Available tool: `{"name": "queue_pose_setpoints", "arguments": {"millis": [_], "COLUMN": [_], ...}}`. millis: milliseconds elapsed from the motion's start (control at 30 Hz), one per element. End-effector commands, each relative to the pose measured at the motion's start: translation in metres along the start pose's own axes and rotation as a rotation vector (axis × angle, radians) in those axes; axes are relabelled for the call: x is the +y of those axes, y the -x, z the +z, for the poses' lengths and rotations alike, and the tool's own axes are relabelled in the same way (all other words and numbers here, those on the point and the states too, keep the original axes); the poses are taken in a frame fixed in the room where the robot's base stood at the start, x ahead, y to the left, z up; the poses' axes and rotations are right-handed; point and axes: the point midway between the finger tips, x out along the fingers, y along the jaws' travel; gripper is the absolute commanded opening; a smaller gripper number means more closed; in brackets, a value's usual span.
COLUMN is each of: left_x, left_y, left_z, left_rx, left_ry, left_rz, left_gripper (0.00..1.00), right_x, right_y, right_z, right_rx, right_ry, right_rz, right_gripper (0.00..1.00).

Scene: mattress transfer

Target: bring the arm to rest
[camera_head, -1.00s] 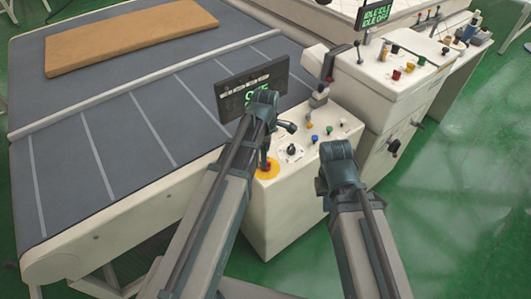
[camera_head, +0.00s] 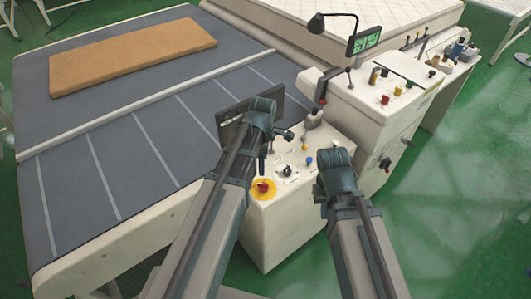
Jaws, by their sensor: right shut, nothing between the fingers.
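My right gripper (camera_head: 321,192) is at the end of the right arm, in front of the control cabinet's right side. It is shut and holds nothing; my own wrist hides much of it. My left gripper (camera_head: 263,160) is mostly hidden behind its wrist, over the near control cabinet (camera_head: 285,225). Whether it is open or shut does not show. Below it is a red button on a yellow disc (camera_head: 265,192); I cannot tell whether they touch.
A brown mattress (camera_head: 135,55) lies on the grey conveyor (camera_head: 120,135). A dark screen (camera_head: 233,122) stands behind my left wrist. A second cabinet (camera_head: 360,115) has knobs, a lamp and a green-lit display (camera_head: 365,40). A white quilted mattress (camera_head: 390,10) is behind.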

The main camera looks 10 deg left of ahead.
Motion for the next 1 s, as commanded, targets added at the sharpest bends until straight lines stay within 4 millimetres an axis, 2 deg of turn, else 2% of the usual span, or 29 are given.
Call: {"name": "queue_pose_setpoints", "arguments": {"millis": [233, 367, 467, 600, 800, 1000], "left_x": [-0.002, -0.016, -0.037, -0.071, -0.116, -0.146], "left_y": [-0.002, -0.013, -0.027, -0.048, -0.073, -0.088], "left_z": [0.001, 0.012, 0.026, 0.047, 0.069, 0.080], "left_rx": [0.001, 0.008, 0.020, 0.038, 0.055, 0.061], "left_ry": [-0.014, -0.172, -0.428, -0.859, -1.447, -1.860], "left_rz": [0.000, -0.004, -0.012, -0.031, -0.068, -0.102], "left_gripper": [0.77, 0.77, 0.77, 0.77, 0.77, 0.77], "right_x": [0.000, -0.001, -0.003, -0.004, -0.007, -0.008], "right_y": [-0.002, -0.013, -0.027, -0.048, -0.073, -0.089], "right_z": [0.000, -0.001, -0.002, -0.003, -0.004, -0.005], "right_rx": [0.000, 0.000, 0.000, 0.000, 0.000, 0.000], "right_ry": [0.000, 0.001, 0.002, 0.005, 0.008, 0.010], "right_rz": [0.000, 0.000, 0.001, 0.001, 0.002, 0.002], "right_gripper": [0.00, 0.00, 0.00, 0.00, 0.00, 0.00]}}
